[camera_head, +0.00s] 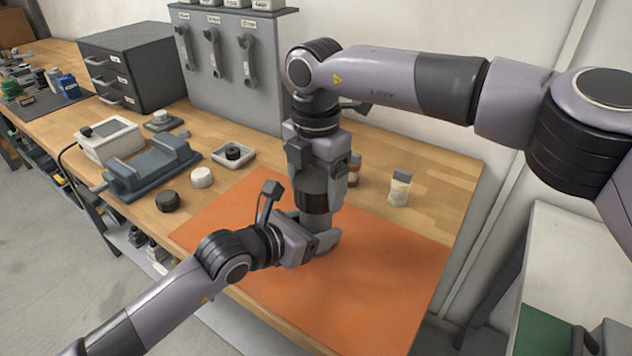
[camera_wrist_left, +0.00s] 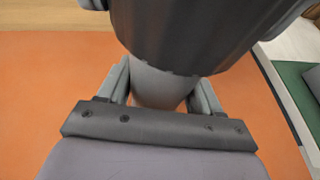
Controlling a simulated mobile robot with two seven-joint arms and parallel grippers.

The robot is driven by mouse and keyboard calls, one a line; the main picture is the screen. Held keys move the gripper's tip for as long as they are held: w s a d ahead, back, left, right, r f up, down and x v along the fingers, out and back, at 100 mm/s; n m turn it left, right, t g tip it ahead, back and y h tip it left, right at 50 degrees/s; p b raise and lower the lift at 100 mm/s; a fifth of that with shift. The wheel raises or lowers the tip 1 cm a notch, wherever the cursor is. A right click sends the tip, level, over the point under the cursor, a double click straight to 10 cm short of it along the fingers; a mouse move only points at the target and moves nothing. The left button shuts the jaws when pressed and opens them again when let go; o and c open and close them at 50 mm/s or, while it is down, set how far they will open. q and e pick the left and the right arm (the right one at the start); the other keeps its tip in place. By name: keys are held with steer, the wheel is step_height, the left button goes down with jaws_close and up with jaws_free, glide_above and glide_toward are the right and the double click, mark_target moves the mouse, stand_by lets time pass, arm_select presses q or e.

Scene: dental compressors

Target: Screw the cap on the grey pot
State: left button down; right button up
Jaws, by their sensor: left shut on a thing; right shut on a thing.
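The grey pot (camera_wrist_left: 160,88) is a plain light-grey cylinder between the fingers of my left gripper (camera_head: 320,240), low over the orange mat. My left gripper is shut on it; in the left wrist view the fingers (camera_wrist_left: 205,97) flank its sides. My right gripper (camera_head: 316,196) points straight down directly above the pot and is shut. The cap in its grasp cannot be made out clearly; a dark band shows there in the head view, and a large dark body (camera_wrist_left: 190,35) covers the pot's top in the left wrist view. Whether cap and pot touch is hidden.
The orange mat (camera_head: 385,265) is otherwise clear. A labelled bottle (camera_head: 399,188) and a brown bottle (camera_head: 354,168) stand behind it.

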arm_select(q)
steer(key=shift+f, duration=0.1)
arm_select(e)
steer(key=m, duration=0.5)
arm_select(q)
steer(key=shift+a, duration=0.1)
arm_select(e)
steer(key=o, duration=1)
steer(key=shift+c, duration=0.2)
steer(key=shift+r, duration=0.1)
step_height(320, 180, up, 12)
arm_select(q)
steer(key=shift+c, duration=0.6)
jaws_free()
